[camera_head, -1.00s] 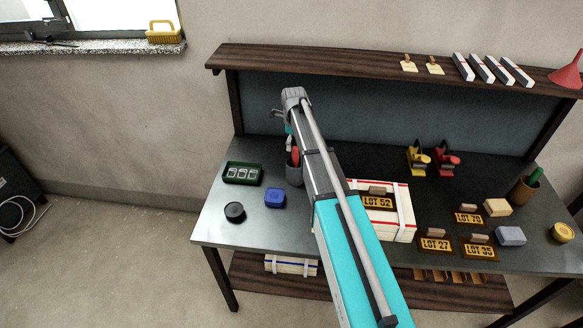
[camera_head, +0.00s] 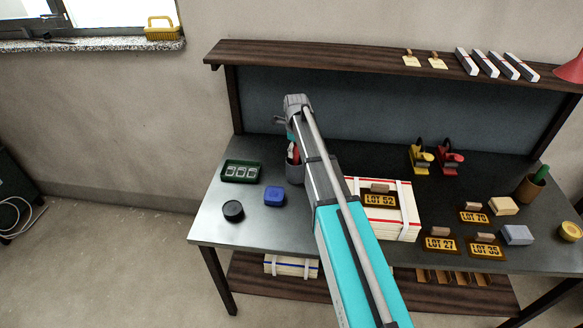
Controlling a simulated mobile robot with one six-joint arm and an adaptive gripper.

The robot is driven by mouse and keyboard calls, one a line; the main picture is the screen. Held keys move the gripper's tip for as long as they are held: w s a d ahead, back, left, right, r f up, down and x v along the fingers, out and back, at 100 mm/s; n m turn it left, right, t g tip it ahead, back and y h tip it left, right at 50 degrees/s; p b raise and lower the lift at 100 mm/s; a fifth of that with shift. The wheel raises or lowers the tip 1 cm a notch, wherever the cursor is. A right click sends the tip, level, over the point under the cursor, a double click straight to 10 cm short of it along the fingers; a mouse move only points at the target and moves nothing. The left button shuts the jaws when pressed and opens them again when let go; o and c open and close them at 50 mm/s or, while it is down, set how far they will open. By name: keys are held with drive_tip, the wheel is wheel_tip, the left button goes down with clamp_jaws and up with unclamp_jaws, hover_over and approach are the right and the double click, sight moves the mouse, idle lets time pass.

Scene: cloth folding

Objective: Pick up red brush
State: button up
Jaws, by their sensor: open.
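A red object (camera_head: 294,152), which looks like the red brush, stands in a grey cup (camera_head: 294,173) on the dark workbench. My arm crosses in front and hides the right part of the cup and much of the red object. My gripper (camera_head: 282,120) is at the far end of the arm, just above the cup and partly hidden by my own wrist. It is open, and I see nothing held in it. I cannot tell how far the fingers are from the red object.
A strapped stack (camera_head: 398,225) stands right of my arm. The shelf (camera_head: 330,58) overhangs behind. The bench's front left is clear.

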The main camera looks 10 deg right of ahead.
drive_tip(key=shift+f+b, duration=0.35)
drive_tip(key=shift+f, duration=0.25)
clamp_jaws()
idle(0.5)
